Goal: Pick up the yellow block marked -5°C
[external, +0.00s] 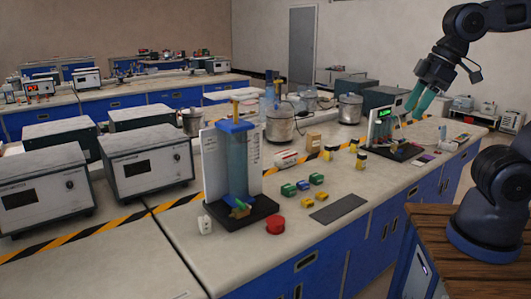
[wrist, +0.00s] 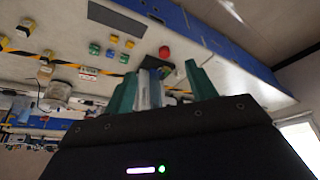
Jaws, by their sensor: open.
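Two also show in the wrist view, one (wrist: 129,44) beside the other (wrist: 114,38). No -5°C marking is readable, so I cannot tell which block bears it. My gripper (external: 415,107), with teal fingers, is open and raised at the right, well away from the blocks. Its fingers also show in the wrist view (wrist: 161,78), with no block between them.
Green blocks (external: 289,190) and a blue block (external: 303,185) lie beside the yellow ones. A red round object (external: 276,225), a dark grey mat (external: 338,208) and a tall clear column apparatus (external: 238,165) are nearby. A device with a green display (external: 381,125) stands near my gripper.

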